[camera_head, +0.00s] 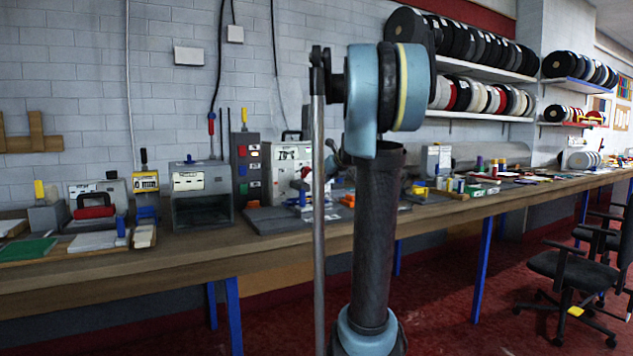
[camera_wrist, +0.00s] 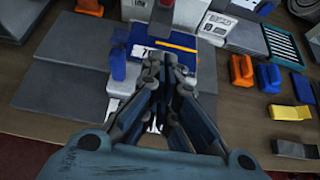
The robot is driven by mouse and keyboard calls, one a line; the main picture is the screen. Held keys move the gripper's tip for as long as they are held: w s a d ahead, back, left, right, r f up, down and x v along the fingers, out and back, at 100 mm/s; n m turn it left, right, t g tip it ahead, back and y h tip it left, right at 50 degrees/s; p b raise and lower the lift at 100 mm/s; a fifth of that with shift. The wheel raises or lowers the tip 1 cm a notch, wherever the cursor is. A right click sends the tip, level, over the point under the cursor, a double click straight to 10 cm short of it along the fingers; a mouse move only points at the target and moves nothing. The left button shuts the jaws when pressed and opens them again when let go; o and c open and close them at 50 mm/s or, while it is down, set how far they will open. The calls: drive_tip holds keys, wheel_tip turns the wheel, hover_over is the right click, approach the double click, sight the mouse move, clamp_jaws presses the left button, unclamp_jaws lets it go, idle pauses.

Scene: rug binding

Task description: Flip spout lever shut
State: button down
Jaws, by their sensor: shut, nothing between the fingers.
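In the wrist view my gripper (camera_wrist: 168,62) is closed, with its fingers together and nothing between them. Its tips are over a blue block (camera_wrist: 145,38) with a white label and an orange stick on it. A blue upright piece (camera_wrist: 118,66) stands just left of the fingers, apart from them in the picture. White and grey parts of a bench machine show behind and under the fingers; the same machine (camera_head: 291,160) is in the head view. I cannot tell for certain which part is the spout lever; the fingers hide some of the machine.
The machine stands on a long wooden bench (camera_head: 150,262) against a brick wall. Flat grey slabs (camera_wrist: 58,78) lie left of the fingers. Orange pieces (camera_wrist: 242,72), a yellow piece (camera_wrist: 302,84) and a teal-framed tray (camera_wrist: 282,45) are on the right. Office chairs (camera_head: 570,270) stand at far right.

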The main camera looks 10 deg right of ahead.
sight(304, 175)
drive_tip(key=x, duration=0.9)
drive_tip(key=shift+w+a+r, duration=0.2)
drive_tip(key=shift+w+r, duration=0.25)
drive_tip(key=shift+w, duration=0.1)
drive_tip(key=shift+w+a+r, duration=0.15)
drive_tip(key=shift+w+r, duration=0.35)
drive_tip(key=shift+w, duration=0.05)
drive_tip(key=shift+w+a+r, duration=0.1)
drive_tip(key=shift+w+r, duration=0.3)
drive_tip(key=shift+r, duration=0.15)
